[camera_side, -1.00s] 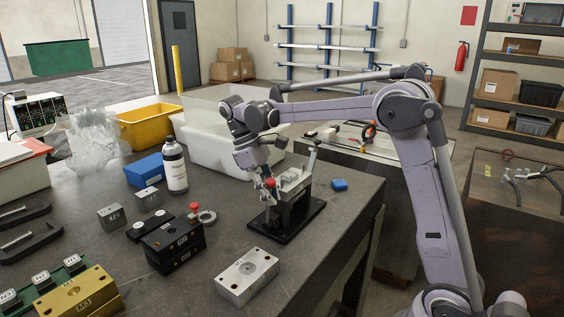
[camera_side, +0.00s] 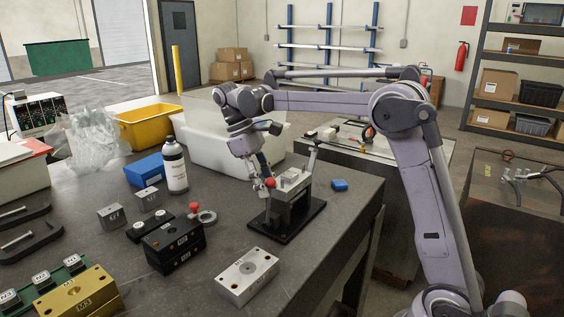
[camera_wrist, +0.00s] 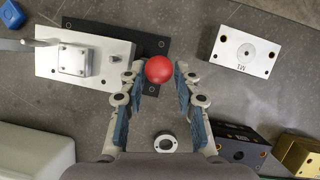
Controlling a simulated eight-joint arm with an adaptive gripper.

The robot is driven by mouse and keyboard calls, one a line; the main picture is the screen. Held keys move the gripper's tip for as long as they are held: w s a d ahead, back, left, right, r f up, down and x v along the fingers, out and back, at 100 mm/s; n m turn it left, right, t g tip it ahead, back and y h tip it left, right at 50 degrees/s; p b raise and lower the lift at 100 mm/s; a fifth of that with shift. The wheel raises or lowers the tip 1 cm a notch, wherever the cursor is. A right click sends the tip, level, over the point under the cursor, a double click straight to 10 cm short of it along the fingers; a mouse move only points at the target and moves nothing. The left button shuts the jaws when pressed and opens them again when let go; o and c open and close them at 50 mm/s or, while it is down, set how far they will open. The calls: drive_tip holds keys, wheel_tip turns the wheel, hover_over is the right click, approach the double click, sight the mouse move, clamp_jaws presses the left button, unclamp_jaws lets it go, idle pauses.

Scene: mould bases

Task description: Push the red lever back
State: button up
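The red lever's round knob (camera_side: 270,183) stands at the front of a clamp fixture with a light top plate (camera_side: 292,178) on a black base (camera_side: 310,213). The knob also shows in the wrist view (camera_wrist: 159,69), beside the pale plate (camera_wrist: 88,55). The lever's shaft below the knob is hidden. My gripper (camera_side: 264,184) points down at the knob. In the wrist view my gripper (camera_wrist: 159,72) is open, with its blue-padded fingers on either side of the knob and small gaps showing. I cannot tell whether anything touches it.
A silver block (camera_side: 247,276) lies in front of the fixture. A white bin (camera_side: 210,148) is behind. A small blue piece (camera_side: 339,185) lies right of the fixture.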

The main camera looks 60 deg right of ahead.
drive_tip(key=v, duration=0.8)
drive_tip(key=shift+w+r, duration=0.2)
drive_tip(key=shift+r, duration=0.1)
drive_tip(key=shift+a, duration=0.1)
drive_tip(key=t+y, duration=0.1)
drive_tip(key=t, duration=0.3)
hover_over(269, 205)
wheel_tip(269, 205, down, 3)
drive_tip(key=shift+f, duration=0.1)
drive_tip(key=shift+d+f, duration=0.15)
drive_tip(key=shift+f, duration=2.55)
drive_tip(key=shift+d+f, duration=0.1)
drive_tip(key=shift+f, duration=2.6)
clamp_jaws()
